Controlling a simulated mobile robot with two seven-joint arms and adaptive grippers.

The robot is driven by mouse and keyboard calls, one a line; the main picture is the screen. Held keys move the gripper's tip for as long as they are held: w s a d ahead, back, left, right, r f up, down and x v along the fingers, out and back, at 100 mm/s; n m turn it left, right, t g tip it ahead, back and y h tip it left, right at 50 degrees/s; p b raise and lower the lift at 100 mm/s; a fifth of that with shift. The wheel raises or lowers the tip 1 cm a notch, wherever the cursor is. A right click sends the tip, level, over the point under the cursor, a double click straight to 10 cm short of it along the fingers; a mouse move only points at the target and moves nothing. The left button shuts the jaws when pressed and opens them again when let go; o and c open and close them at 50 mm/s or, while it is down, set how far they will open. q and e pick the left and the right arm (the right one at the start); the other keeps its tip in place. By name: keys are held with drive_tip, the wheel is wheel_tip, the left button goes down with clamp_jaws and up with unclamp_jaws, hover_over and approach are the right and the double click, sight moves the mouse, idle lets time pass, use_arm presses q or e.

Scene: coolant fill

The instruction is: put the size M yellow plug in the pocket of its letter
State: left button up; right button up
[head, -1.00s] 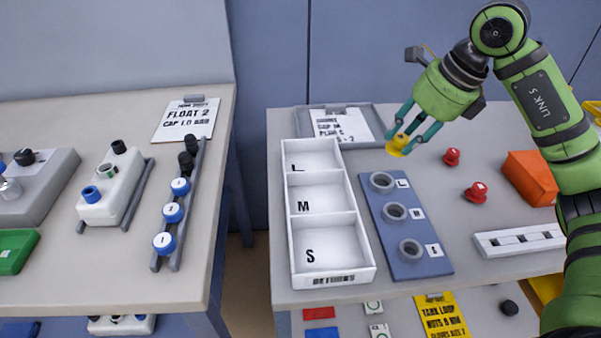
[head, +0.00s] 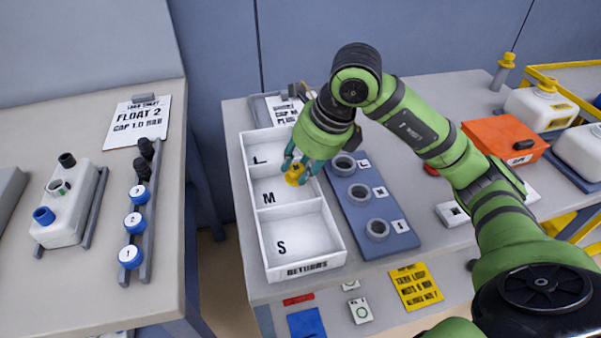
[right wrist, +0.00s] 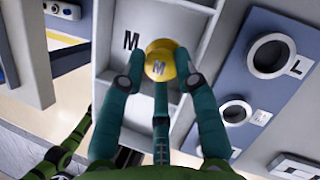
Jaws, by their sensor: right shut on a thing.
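The yellow plug (head: 295,175) is in my right gripper (head: 299,167), which is shut on it. The white returns tray (head: 312,269) has pockets marked L, M and S. The gripper and plug are over the M pocket (head: 285,198), near its upper part in the head view. The plug's height above the pocket floor is hard to tell. My left gripper is not in view.
A blue-grey block with several round sockets (head: 385,244) stands just right of the tray. An orange box (head: 495,140) and white jugs (head: 540,108) are further right. A separate table (head: 120,300) with blue-capped parts is at the left, across a gap.

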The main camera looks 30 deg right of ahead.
drive_tip(key=shift+f, duration=1.5)
drive_tip(key=shift+f, duration=0.2)
drive_tip(key=o, duration=0.6)
drive_tip(key=shift+r, duration=0.15)
drive_tip(key=shift+d+r, duration=0.1)
drive_tip(key=shift+r, duration=0.15)
drive_tip(key=v, duration=1.1)
drive_tip(key=shift+s+d+r, duration=0.1)
drive_tip(key=shift+r, duration=0.2)
